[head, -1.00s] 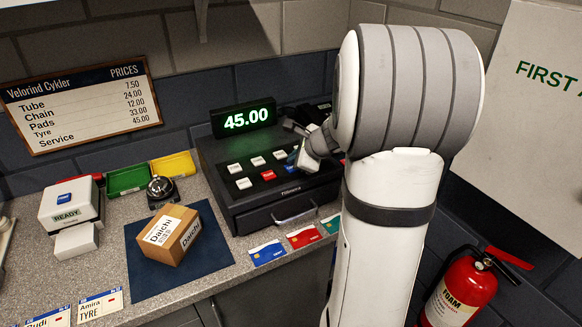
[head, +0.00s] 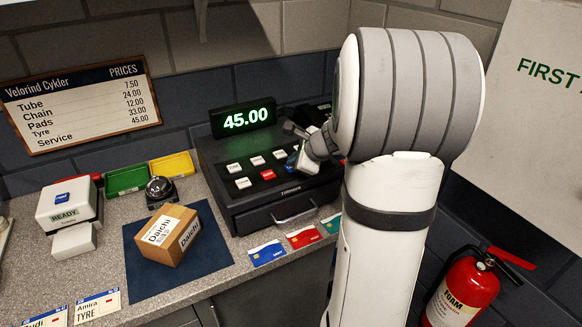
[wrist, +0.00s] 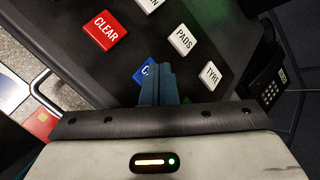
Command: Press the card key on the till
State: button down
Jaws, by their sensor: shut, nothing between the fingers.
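The dark till (head: 250,206) stands on the counter, its green display (head: 243,118) reading 45.00. In the wrist view a blue key (wrist: 146,72) showing a "C" lies between the red CLEAR key (wrist: 105,31) and the white PADS (wrist: 182,40) and TYRE (wrist: 211,75) keys. My gripper (wrist: 161,72) is shut and empty, its fingertips over the blue key and hiding the rest of its label. I cannot tell whether they touch it. In the head view my gripper (head: 296,158) is at the right side of the keypad, covering some keys.
Blue (head: 267,252), red (head: 304,236) and teal cards lie in front of the till. A boxed parcel (head: 167,236) rests on a dark blue mat (head: 214,262) at left. A keypad terminal (wrist: 264,84) is beside the till.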

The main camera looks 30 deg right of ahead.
jog(key=shift+f, duration=0.15)
jog(key=shift+r+p, duration=0.3)
jog(key=shift+r, duration=0.3)
jog(key=shift+r, duration=0.1)
notch_tip(320, 180, up, 6)
jog(key=p, duration=0.5)
dwell(0.8)
